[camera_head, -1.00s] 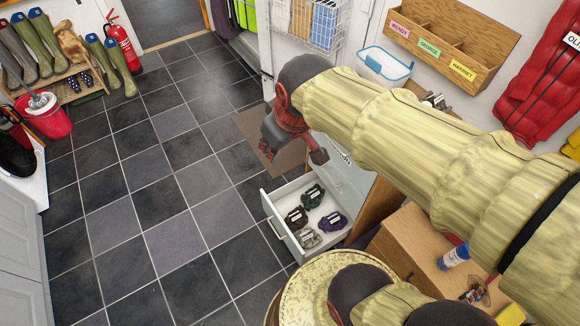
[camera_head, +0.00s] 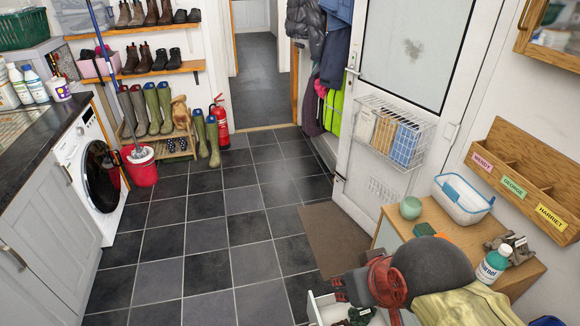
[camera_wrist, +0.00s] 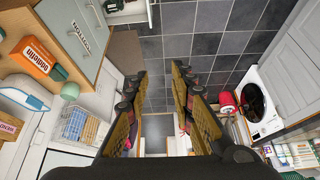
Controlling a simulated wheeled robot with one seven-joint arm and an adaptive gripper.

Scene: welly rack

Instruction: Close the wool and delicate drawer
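The open drawer (camera_head: 315,311) shows only partly at the bottom edge of the head view, pale with dark items inside. In the wrist view an open drawer (camera_wrist: 128,17) shows at the top edge, also with dark items. The pale drawer fronts of its cabinet (camera_wrist: 78,22) are at upper left; one carries a label too small to read surely. My gripper (camera_wrist: 160,75) is open and empty, its two fingers apart over the floor. In the head view my gripper (camera_head: 343,289) is beside the cabinet, above the drawer's picture area, partly cut by my arm.
The wooden cabinet top (camera_head: 432,216) carries a green cup (camera_head: 410,208), a white-and-blue tub (camera_head: 463,200) and a bottle (camera_head: 493,264). An orange box (camera_wrist: 35,57) shows there too. A brown mat (camera_head: 334,240) lies by the door.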

